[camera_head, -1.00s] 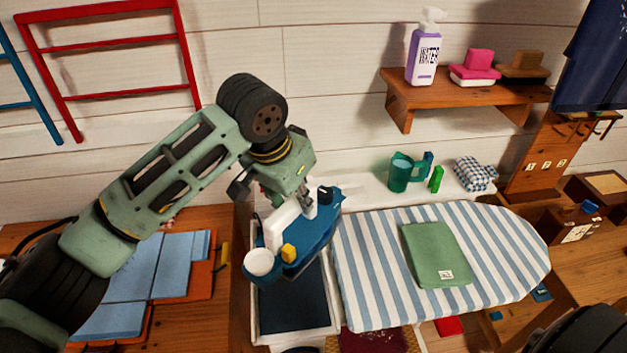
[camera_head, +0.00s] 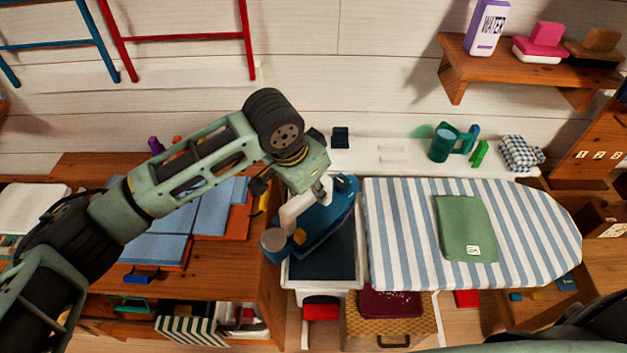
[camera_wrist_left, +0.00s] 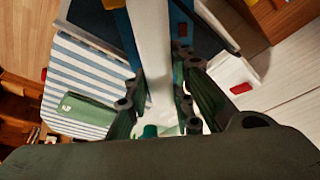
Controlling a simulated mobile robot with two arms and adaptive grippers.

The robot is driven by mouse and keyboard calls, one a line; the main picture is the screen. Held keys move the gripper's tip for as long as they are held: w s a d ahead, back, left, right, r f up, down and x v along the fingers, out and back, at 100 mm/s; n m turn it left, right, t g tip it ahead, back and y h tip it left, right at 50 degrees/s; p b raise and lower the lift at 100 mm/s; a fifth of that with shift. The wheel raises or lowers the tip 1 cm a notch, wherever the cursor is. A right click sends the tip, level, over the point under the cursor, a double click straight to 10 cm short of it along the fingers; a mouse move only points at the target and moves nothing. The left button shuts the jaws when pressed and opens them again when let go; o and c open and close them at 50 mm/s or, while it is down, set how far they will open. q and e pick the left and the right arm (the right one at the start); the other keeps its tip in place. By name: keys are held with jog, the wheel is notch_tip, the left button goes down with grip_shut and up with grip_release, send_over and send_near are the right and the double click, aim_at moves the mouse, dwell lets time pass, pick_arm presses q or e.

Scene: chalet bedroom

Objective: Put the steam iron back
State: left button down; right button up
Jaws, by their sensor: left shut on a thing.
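The steam iron (camera_head: 326,229) is blue with a white handle and a pale round part at its left end. My left gripper (camera_head: 317,197) is shut on its handle, and the white handle (camera_wrist_left: 151,50) runs between the fingers in the left wrist view. The iron is over the dark iron rest (camera_head: 322,263) in its white frame, at the left end of the striped ironing board (camera_head: 400,240). I cannot tell whether the iron touches the rest. My right gripper is not in view.
A folded green cloth (camera_head: 462,228) lies on the board. A green cup (camera_head: 443,143) and a checked cloth (camera_head: 520,153) stand on the white ledge behind. A wooden desk (camera_head: 180,278) with blue sheets is at the left. A shelf (camera_head: 500,60) holds a WATER bottle.

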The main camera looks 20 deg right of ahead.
pick_arm(q)
jog(key=shift+d+r, duration=0.1)
jog(key=shift+f, duration=0.4)
jog(key=c, duration=1.5)
grip_release()
jog(key=shift+f, duration=0.15)
jog(key=shift+c, duration=0.2)
jog(key=shift+r, duration=0.3)
jog(key=b+v, duration=0.2)
jog(key=v, duration=1)
jog(key=shift+r, duration=0.25)
